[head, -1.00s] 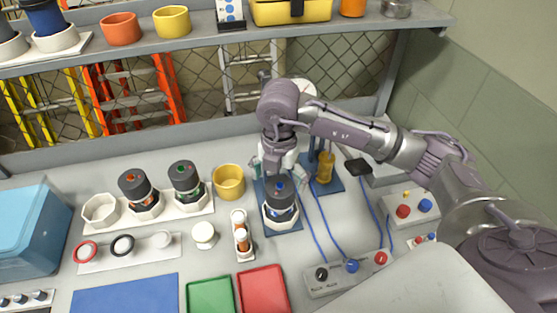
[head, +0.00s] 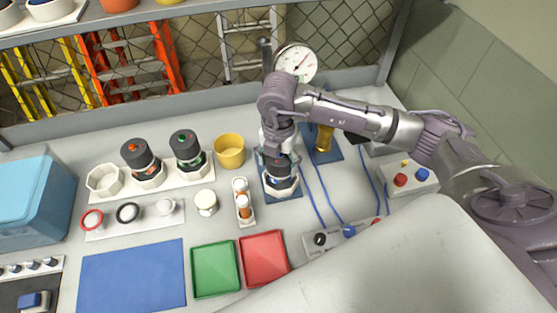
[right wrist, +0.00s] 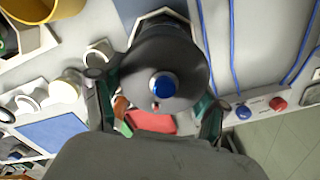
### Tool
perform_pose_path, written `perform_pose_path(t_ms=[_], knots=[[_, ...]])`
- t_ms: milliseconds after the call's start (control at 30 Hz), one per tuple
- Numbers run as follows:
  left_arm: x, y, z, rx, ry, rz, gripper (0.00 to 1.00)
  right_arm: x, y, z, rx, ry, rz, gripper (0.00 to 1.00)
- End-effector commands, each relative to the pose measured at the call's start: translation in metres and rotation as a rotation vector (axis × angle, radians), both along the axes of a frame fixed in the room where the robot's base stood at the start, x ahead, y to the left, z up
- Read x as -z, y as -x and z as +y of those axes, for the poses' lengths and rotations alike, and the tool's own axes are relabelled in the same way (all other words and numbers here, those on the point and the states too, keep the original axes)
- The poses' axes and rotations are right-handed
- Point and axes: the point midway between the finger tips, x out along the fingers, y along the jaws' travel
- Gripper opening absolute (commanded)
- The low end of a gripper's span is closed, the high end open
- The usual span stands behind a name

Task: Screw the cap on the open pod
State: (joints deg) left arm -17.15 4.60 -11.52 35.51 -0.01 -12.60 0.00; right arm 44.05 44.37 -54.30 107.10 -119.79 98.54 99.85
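A pod (head: 279,183) stands upright in a white holder on a blue mat, below my right gripper (head: 276,157). Its dark round cap (right wrist: 180,55) with a blue knob sits on top in the right wrist view. I cannot tell how tightly it is seated. My right gripper's fingers (right wrist: 160,112) are spread wide, one at each side of the cap. Whether they touch it is unclear. In the head view the gripper hides most of the cap. My left gripper is not in view.
Two dark-capped pods, orange-marked (head: 141,157) and green-marked (head: 187,150), stand left beside an empty white holder (head: 105,181). A yellow cup (head: 229,151), a vial rack (head: 247,219), and green (head: 214,270) and red (head: 265,258) trays are nearby. Blue cables (head: 322,200) run right of the pod.

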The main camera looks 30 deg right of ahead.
Motion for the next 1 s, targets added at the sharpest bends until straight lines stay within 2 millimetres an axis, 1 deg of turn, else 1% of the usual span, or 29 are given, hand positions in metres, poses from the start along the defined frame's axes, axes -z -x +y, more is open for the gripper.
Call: perform_pose_path(t_ms=[33,67,100,267,467,567,800,1000], knots=[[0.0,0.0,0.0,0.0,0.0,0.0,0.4,0.0,0.0,0.0,0.0,0.001,-0.001,0.47],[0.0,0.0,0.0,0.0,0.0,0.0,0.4,0.0,0.0,0.0,0.0,0.001,-0.001,0.42],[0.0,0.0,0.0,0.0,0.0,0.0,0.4,0.0,0.0,0.0,0.0,0.001,-0.001,0.7],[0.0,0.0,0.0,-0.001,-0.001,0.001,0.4,0.0,0.0,0.0,0.0,0.001,-0.001,0.43],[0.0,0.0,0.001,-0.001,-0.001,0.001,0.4,0.0,0.0,0.0,0.002,0.001,-0.001,0.42],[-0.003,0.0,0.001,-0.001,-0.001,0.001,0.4,-0.001,0.0,0.0,0.065,0.0,0.0,0.42],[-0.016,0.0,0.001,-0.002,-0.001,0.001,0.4,-0.002,0.001,0.0,0.436,0.001,0.005,0.42],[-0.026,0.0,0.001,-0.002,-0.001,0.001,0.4,-0.001,0.002,0.0,0.69,0.005,0.007,0.43]])
